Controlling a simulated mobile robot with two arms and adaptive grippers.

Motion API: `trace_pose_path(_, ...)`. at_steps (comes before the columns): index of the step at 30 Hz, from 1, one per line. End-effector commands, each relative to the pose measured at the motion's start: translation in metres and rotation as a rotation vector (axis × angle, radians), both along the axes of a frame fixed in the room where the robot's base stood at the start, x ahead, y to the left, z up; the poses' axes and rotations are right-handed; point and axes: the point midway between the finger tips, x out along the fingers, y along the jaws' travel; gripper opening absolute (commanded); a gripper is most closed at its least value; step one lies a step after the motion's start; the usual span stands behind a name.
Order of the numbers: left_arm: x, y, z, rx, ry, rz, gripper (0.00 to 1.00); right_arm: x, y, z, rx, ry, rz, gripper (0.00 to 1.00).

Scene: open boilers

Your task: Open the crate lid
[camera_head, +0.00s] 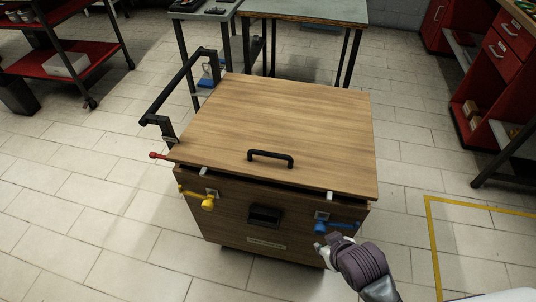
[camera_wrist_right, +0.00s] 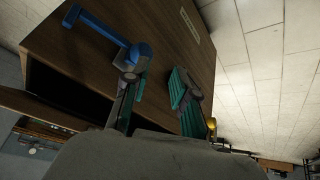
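The wooden crate (camera_head: 282,235) stands on the floor with its flat lid (camera_head: 290,130) on top. A dark gap shows between the lid's front edge and the crate. A black handle (camera_head: 270,158) sits near the lid's front edge. A yellow latch (camera_head: 205,201) is on the crate's front left and a blue latch (camera_head: 338,228) on its front right. The blue latch (camera_wrist_right: 100,27) also shows in the right wrist view. My right gripper (camera_head: 321,250) is just below the blue latch; its two fingers (camera_wrist_right: 157,92) are apart with nothing between them. My left gripper is not in view.
A black bar handle (camera_head: 178,88) and a red-tipped lever (camera_head: 158,155) stick out on the crate's left side. A table (camera_head: 305,10) stands close behind. Red shelves (camera_head: 65,57) and a red cabinet (camera_head: 500,52) stand apart.

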Motion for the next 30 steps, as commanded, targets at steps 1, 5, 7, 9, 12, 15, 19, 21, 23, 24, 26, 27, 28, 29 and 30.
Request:
trace_pose_path(1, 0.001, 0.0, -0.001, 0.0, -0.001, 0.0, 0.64, 0.019, 0.007, 0.02, -0.009, -0.081, 0.05, 0.27)
trace_pose_path(5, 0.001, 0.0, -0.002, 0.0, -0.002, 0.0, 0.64, 0.065, 0.034, 0.065, -0.023, -0.303, 0.204, 0.27)
trace_pose_path(7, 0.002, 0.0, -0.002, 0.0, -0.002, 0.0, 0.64, 0.086, 0.049, 0.084, -0.033, -0.42, 0.296, 0.27)
trace_pose_path(9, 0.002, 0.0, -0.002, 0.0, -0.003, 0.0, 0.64, 0.105, 0.063, 0.1, -0.046, -0.533, 0.396, 0.27)
trace_pose_path(12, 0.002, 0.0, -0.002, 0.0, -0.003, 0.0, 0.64, 0.126, 0.078, 0.116, -0.067, -0.682, 0.554, 0.27)
trace_pose_path(15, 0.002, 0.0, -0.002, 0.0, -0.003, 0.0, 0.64, 0.144, 0.081, 0.126, -0.1, -0.817, 0.737, 0.27)
trace_pose_path(19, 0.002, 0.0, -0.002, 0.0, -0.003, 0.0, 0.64, 0.158, 0.062, 0.128, -0.135, -0.932, 0.964, 0.27)
trace_pose_path(21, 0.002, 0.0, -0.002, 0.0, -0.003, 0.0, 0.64, 0.16, 0.047, 0.129, -0.144, -0.961, 1.052, 0.27)
trace_pose_path(23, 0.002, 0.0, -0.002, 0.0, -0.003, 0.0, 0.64, 0.161, 0.036, 0.129, -0.147, -0.973, 1.104, 0.27)
trace_pose_path(24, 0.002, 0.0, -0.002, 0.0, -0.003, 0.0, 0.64, 0.161, 0.031, 0.128, -0.147, -0.977, 1.129, 0.27)
trace_pose_path(26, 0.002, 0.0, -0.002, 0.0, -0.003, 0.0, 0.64, 0.16, 0.026, 0.129, -0.144, -0.983, 1.153, 0.27)
trace_pose_path(27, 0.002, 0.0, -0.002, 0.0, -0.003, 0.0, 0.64, 0.161, 0.026, 0.129, -0.144, -0.984, 1.162, 0.27)
trace_pose_path(28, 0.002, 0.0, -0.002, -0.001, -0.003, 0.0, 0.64, 0.162, 0.026, 0.128, -0.143, -0.985, 1.165, 0.27)
trace_pose_path(29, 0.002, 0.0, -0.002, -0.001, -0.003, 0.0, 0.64, 0.163, 0.028, 0.128, -0.141, -0.987, 1.167, 0.27)
trace_pose_path(30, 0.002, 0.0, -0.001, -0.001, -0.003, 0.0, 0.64, 0.165, 0.031, 0.127, -0.14, -0.987, 1.166, 0.27)
